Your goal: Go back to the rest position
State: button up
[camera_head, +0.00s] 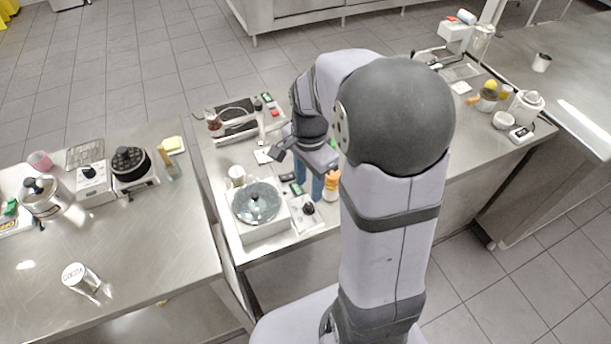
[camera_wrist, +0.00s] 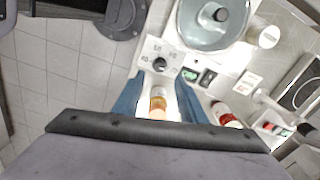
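My gripper (camera_head: 309,178) is over the middle steel counter (camera_head: 238,162), its blue fingers pointing down. In the wrist view, the blue fingers of my gripper (camera_wrist: 158,90) are spread apart. A small bottle with an orange-yellow label (camera_wrist: 158,103) shows between them, with a gap on each side; it does not look gripped. In the head view, an orange and white bottle (camera_head: 332,184) stands just right of the fingers. My arm hides part of the counter behind it.
A glass-lidded pan (camera_head: 257,204) on a white cooker and a knob unit (camera_head: 308,211) stand close in front of my gripper. A white cup (camera_head: 237,174) is to the left. Behind are a tray with a device (camera_head: 236,118) and a bottle (camera_head: 259,112). The floor beyond is clear.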

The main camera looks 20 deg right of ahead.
jog(key=shift+n, duration=0.3)
jog(key=n, duration=0.3)
jog(key=shift+w+n, duration=0.2)
jog(key=shift+n, duration=0.2)
jog(key=shift+s+f+n, duration=0.2)
jog(key=shift+f+n, duration=0.1)
jog(key=shift+n, duration=0.6)
jog(key=s+n, duration=0.1)
jog(key=s+f+n, duration=0.2)
jog(key=n, duration=0.1)
jog(key=shift+s+a+f, duration=0.1)
jog(key=shift+s+a, duration=0.1)
jog(key=shift+a, duration=0.1)
jog(key=shift+s+a+n, duration=2.6)
jog(key=shift+s+a, duration=0.15)
jog(key=shift+s, duration=1.2)
notch_tip(320, 180, down, 11)
jog(key=b, duration=1.1)
jog(key=shift+r, duration=0.2)
